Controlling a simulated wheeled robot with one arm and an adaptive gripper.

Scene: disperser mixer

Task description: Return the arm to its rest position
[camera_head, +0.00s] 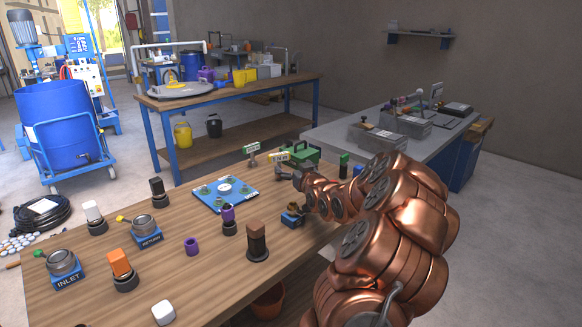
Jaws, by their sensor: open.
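My copper arm comes in from the lower right and bends left over the wooden table (180,255). My gripper (282,173) is at its far end, small and grey, just right of the blue square plate (224,193). Its jaws are open, and I see nothing held between them. A small blue-and-brass fitting (292,216) stands on the table just below the end of the arm. The arm hides part of the table's right side.
Blue bases marked INLET (65,272) and RETURN (147,235) stand at the left. A brown block on a dark base (257,242) and a purple piece (191,246) stand nearer. A green case (301,152) is behind my gripper. A grey bench (340,130) is beyond the arm.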

